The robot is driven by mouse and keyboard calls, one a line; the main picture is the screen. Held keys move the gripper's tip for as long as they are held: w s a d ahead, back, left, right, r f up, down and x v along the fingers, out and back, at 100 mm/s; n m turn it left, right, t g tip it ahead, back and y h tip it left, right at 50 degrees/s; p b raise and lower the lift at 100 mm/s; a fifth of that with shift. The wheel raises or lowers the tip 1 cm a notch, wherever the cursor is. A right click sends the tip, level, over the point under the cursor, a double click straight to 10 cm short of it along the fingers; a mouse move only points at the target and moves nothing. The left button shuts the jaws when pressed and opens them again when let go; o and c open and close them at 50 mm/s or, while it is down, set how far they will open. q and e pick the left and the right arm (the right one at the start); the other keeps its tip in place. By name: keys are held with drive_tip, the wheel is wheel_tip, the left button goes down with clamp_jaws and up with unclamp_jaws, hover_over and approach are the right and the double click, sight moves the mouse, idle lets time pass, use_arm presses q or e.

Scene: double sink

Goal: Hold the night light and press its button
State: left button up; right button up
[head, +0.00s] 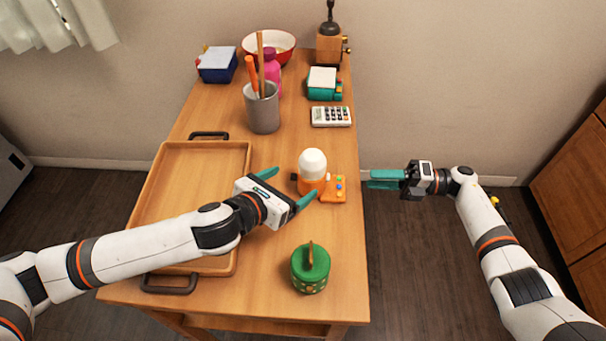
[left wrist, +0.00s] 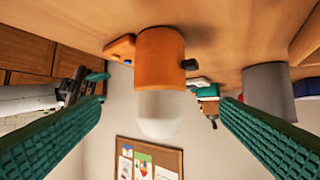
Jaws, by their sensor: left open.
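The night light has an orange cylindrical body (head: 312,187) and a white dome (head: 312,162), and stands upright on the table. A small black knob (left wrist: 190,65) sticks out of its side. My left gripper (head: 287,186) is open, its teal fingers spread on the near left side of the light. In the left wrist view, the light's dome (left wrist: 160,115) appears between the two fingers, with gaps on both sides. My right gripper (head: 384,179) is off the table's right edge, pointing left towards the light; its finger gap is unclear.
An orange pad with coloured buttons (head: 340,188) lies right beside the light. A green lidded jar (head: 310,268) stands nearer. A wooden tray (head: 150,185) lies under my left arm. A grey cup with utensils (head: 262,110) and a calculator (head: 331,116) are farther back.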

sight(304, 176)
use_arm(q)
drive_tip(key=x, duration=0.7)
drive_tip(key=shift+w+d+f, duration=0.1)
drive_tip(key=shift+w+d, duration=0.05)
drive_tip(key=shift+w, duration=0.05)
drive_tip(key=shift+c, duration=0.3)
drive_tip(key=c, duration=1.1)
use_arm(e)
clamp_jaws()
idle(0.9)
